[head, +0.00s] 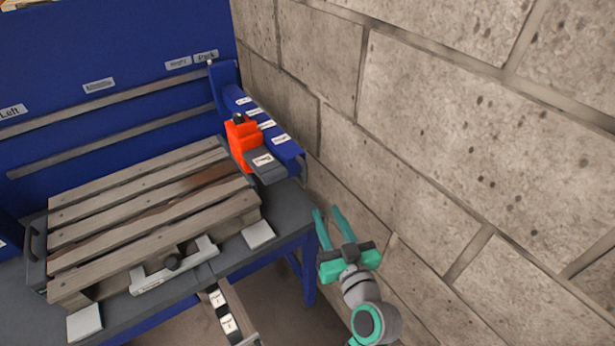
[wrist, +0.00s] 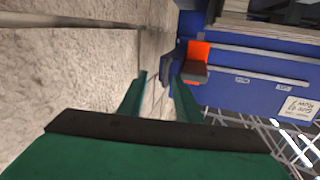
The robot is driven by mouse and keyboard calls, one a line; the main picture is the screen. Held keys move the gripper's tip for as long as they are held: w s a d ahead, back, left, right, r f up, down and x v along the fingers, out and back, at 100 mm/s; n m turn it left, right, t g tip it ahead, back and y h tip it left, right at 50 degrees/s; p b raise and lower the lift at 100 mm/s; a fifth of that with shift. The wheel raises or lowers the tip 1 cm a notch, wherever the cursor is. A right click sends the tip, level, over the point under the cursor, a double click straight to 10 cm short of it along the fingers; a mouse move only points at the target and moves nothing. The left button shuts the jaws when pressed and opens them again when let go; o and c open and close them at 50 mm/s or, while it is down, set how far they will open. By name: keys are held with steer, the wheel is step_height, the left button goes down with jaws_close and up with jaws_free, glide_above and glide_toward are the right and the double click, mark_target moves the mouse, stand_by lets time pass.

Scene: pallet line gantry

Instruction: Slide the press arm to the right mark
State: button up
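My gripper (head: 328,212) is open and empty, beside the stone wall and to the right of the bench. Its two green fingers also show apart in the wrist view (wrist: 160,80). An orange block with a grey labelled plate (head: 242,140) sits at the blue labelled rail (head: 275,132) on the bench's right side. The orange block also shows in the wrist view (wrist: 199,53), beyond the fingers and apart from them. I cannot tell for sure which part is the press arm. A "Left" label (head: 12,111) is on the blue back panel; no label clearly reads "Right".
A wooden pallet (head: 150,208) lies on the blue bench (head: 285,235). A light bar with a dark knob (head: 150,277) is at its front. A labelled strip (head: 224,312) juts out from the bench front. The stone wall (head: 450,130) is close on the right.

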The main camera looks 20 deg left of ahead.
mark_target(305, 174)
steer(key=shift+n+y, duration=0.6)
steer(key=shift+n, duration=0.3)
steer(key=w+a+r, duration=0.1)
steer(key=w+a, duration=0.1)
steer(key=w, duration=0.1)
steer(key=w+a+r, duration=0.1)
steer(key=w+a, duration=0.1)
steer(key=a, duration=0.1)
steer(key=w+a+r, duration=0.1)
steer(key=w+a, duration=0.2)
steer(key=shift+w+r, duration=0.15)
steer(key=shift+w, duration=0.15)
steer(key=shift+g, duration=0.3)
steer(key=shift+c, duration=0.3)
jaws_close()
